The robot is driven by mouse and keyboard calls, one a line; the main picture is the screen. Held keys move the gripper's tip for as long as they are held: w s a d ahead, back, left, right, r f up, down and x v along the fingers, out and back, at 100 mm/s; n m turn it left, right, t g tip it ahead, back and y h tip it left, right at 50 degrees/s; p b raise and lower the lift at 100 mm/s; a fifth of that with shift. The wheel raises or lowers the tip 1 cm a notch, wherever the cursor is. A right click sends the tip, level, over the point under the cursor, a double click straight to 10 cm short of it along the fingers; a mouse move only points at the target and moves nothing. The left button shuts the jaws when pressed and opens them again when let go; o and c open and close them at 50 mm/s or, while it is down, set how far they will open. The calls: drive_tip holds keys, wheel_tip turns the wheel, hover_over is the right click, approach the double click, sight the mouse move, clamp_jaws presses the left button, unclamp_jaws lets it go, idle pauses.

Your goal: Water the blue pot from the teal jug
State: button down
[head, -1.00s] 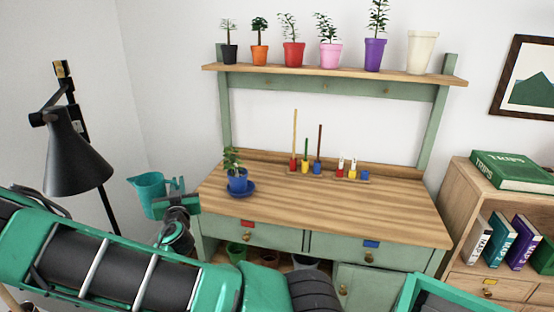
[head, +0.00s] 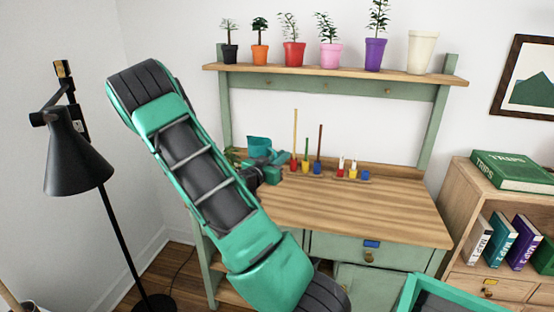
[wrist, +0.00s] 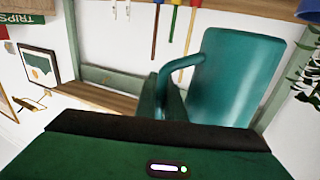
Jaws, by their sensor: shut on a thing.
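The teal jug (head: 259,146) is up over the back left of the workbench, partly hidden by my gripper. My gripper (head: 268,168) is shut on the jug's handle, which shows in the wrist view beside the jug's body (wrist: 236,75). The blue pot (wrist: 309,8) shows only as an edge at the top right of the wrist view, which is upside down. Its leaves (wrist: 308,78) are close to the jug there. In the head view my arm hides the pot, and only some leaves (head: 231,156) peek out. I cannot tell the jug's exact tilt.
Coloured tool holders (head: 317,167) stand at the back of the bench, right of my gripper. The bench top (head: 365,205) is clear at front and right. Several potted plants line the shelf (head: 340,78) above. A black lamp (head: 75,155) stands left; a bookcase (head: 500,200) stands right.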

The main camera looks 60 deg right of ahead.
drive_tip(key=w+f+n, duration=0.1)
drive_tip(key=n, duration=0.1)
drive_tip(key=w+f+n+y, duration=0.1)
drive_tip(key=n, duration=0.2)
drive_tip(key=w+f+n+g, duration=0.1)
drive_tip(key=f+n, duration=0.1)
drive_tip(key=shift+w+d+f+n+y, duration=0.1)
drive_tip(key=shift+w+d+n+y, duration=0.15)
drive_tip(key=shift+n+y, duration=0.05)
idle(1.4)
drive_tip(key=shift+w+r, duration=0.3)
drive_tip(key=shift+w, duration=0.05)
idle(1.8)
